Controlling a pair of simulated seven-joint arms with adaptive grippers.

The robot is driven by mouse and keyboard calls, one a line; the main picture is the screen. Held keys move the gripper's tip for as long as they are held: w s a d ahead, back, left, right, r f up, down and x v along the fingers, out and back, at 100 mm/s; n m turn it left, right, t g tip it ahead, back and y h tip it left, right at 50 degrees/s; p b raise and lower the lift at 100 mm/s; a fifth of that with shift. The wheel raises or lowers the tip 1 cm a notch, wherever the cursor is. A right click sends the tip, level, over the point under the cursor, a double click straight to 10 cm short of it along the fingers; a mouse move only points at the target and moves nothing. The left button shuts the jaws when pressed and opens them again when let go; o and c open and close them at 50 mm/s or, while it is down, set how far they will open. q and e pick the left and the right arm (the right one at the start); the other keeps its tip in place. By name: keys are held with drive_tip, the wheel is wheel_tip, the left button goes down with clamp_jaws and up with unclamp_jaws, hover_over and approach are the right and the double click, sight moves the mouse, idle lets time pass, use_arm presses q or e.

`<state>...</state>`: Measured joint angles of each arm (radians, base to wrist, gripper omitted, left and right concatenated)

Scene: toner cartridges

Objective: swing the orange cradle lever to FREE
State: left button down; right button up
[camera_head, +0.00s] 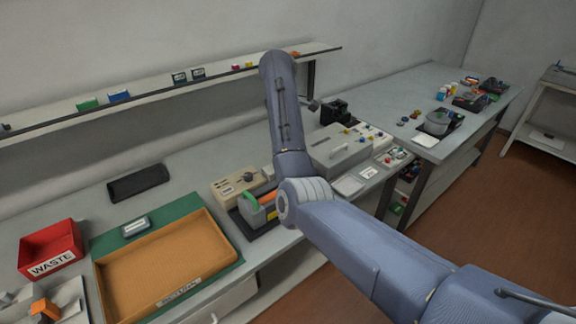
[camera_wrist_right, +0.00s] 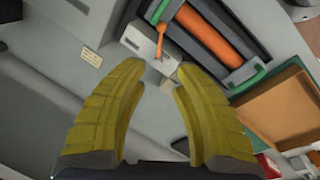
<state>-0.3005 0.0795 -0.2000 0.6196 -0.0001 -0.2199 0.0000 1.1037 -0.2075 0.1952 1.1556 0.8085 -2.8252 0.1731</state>
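The orange lever (camera_wrist_right: 161,40) shows in the right wrist view, on a pale grey block (camera_wrist_right: 142,38) beside a dark cradle (camera_wrist_right: 180,17) that holds an orange cylinder (camera_wrist_right: 208,36). In the head view, the orange cylinder (camera_head: 267,198) sits partly behind my right arm, and the lever cannot be made out. My right gripper (camera_wrist_right: 160,70) has its two yellow fingers spread, with nothing between them. The lever appears just beyond the gap between its fingertips; I cannot tell how far. Lever markings are not readable. My left gripper is not in view.
A brown tray (camera_head: 107,285) on a green mat (camera_head: 217,231) and a red WASTE bin (camera_head: 50,264) lie left of the cradle. A beige box (camera_head: 238,184) stands behind it, and a grey case (camera_head: 340,152) is to the right. A shelf (camera_head: 150,98) runs along the wall.

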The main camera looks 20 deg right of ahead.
drive_tip(key=f, duration=0.4)
drive_tip(key=w+d+f, duration=0.1)
drive_tip(key=f, duration=0.4)
drive_tip(key=w+f, duration=0.1)
drive_tip(key=f, duration=0.4)
drive_tip(key=shift+w+d+f, duration=0.1)
drive_tip(key=shift+d+f, duration=0.05)
drive_tip(key=shift+d, duration=0.25)
drive_tip(key=shift+o, duration=0.3)
clamp_jaws()
